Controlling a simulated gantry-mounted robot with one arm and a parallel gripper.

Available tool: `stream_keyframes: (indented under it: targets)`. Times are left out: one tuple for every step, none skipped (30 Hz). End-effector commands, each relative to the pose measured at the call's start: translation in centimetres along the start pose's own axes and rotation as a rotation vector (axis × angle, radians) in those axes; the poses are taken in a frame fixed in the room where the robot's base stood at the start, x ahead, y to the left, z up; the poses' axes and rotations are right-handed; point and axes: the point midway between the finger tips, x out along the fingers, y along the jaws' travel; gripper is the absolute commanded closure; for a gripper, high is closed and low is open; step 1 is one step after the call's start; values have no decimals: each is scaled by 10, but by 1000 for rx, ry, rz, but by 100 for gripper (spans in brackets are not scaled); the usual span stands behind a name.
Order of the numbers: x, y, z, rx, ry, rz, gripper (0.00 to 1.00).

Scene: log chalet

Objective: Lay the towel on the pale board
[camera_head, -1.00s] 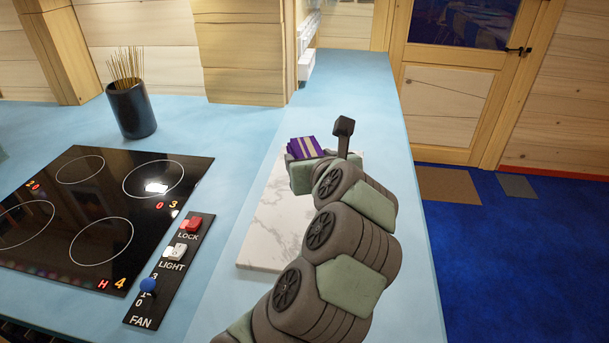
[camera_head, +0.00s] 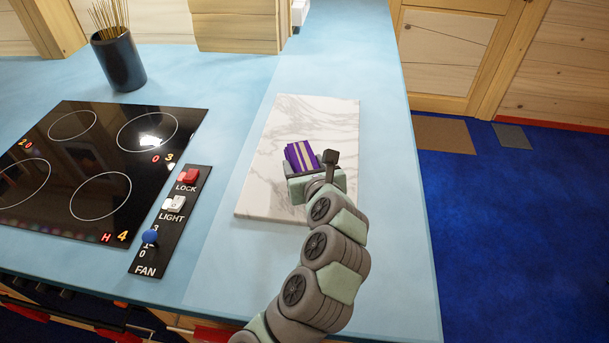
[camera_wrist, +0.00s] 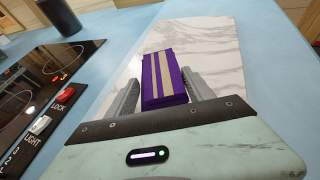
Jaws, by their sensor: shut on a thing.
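The towel (camera_head: 300,157) is a small folded purple cloth with pale stripes. My gripper (camera_head: 305,165) is shut on it, above the middle of the pale board. In the wrist view the towel (camera_wrist: 164,80) sits between my two grey fingers. The pale board (camera_head: 290,116) is a white marble-patterned slab on the blue counter; it also shows in the wrist view (camera_wrist: 212,45). I cannot tell whether the towel touches the board. My gripper and arm hide part of the board's near right side.
A black cooktop (camera_head: 90,170) lies to the left, with a switch panel (camera_head: 172,222) beside it. A dark cup of thin sticks (camera_head: 120,62) stands at the back left. The blue counter (camera_head: 380,190) is clear to the right of the board.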

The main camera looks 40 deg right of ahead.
Motion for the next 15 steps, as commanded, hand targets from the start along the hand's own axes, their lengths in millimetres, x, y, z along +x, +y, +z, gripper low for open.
stream_keyframes:
  targets:
    - [2, 0, -4, 0, 3, 0, 76]
    - [2, 0, -6, 0, 2, 0, 76]
    - [3, 0, -7, 0, 2, 1, 76]
    - [3, 0, -8, 0, 1, 1, 76]
    - [4, 0, -9, 1, 1, 1, 76]
    - [4, 0, -12, 1, 1, 2, 76]
    - [5, 0, -14, 2, 2, 1, 76]
    - [7, 0, -18, 1, 3, 0, 76]
    - [9, -1, -23, 1, 3, 0, 76]
    - [11, -1, -27, 1, 3, -2, 76]
    - [12, -1, -32, 2, 4, -2, 76]
    - [14, -1, -36, 2, 3, -2, 76]
    - [15, -1, -38, 3, 2, -2, 76]
    - [15, -1, -40, 3, 1, -2, 76]
    - [16, -1, -40, 3, 0, -1, 76]
